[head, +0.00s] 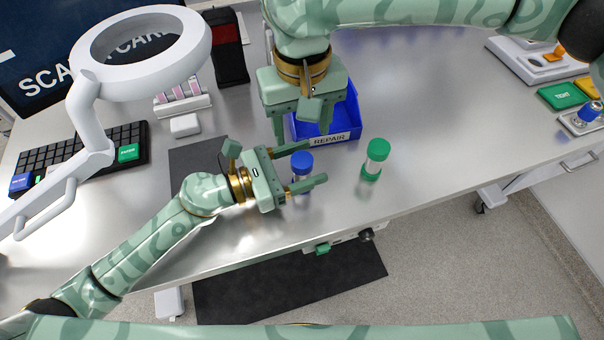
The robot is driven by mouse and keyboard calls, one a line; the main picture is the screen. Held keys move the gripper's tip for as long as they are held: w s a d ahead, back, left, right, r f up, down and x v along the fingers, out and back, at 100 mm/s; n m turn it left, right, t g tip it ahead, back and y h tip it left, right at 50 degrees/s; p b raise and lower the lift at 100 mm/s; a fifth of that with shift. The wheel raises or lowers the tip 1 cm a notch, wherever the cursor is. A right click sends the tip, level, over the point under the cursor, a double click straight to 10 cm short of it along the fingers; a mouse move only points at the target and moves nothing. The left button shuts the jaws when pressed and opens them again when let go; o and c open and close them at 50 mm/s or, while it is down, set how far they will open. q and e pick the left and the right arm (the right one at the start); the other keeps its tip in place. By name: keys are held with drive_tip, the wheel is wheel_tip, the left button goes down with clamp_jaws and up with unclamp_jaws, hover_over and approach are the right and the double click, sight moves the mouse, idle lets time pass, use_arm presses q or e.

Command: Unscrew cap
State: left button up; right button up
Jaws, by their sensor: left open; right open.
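A small clear container with a blue cap (302,160) stands on the metal bench, between the fingers of my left gripper (306,168). The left fingers are open, one on the far side and one on the near side of it; I cannot tell whether they touch it. A second container with a green cap (378,150) and green base stands upright to the right, free of both grippers. My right gripper (303,128) is open and empty, pointing down above and behind the blue-capped container, in front of the blue bin. Part of the blue-capped container is hidden by the near finger.
A blue bin marked REPAIR (345,125) stands behind the containers. A white ring lamp (190,40), keyboard (95,150) and vial rack (182,100) are at left.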

sight(301, 159)
use_arm(q)
clamp_jaws()
use_arm(e)
drive_tip(key=shift+w+r, duration=0.15)
drive_tip(key=shift+r, duration=0.2)
drive_tip(key=shift+w+d+t+h, duration=0.25)
drive_tip(key=shift+d+t+h, duration=0.05)
drive_tip(key=shift+d+h, duration=0.15)
drive_tip(key=shift+s+a+f+g+y, duration=0.2)
drive_tip(key=shift+a+f, duration=0.05)
drive_tip(key=shift+f, duration=0.2)
drive_tip(key=shift+s+a+f+g+y, duration=0.15)
drive_tip(key=shift+s+a+f+g, duration=0.1)
drive_tip(key=shift+f, duration=0.15)
wheel_tip(301, 159, down, 7)
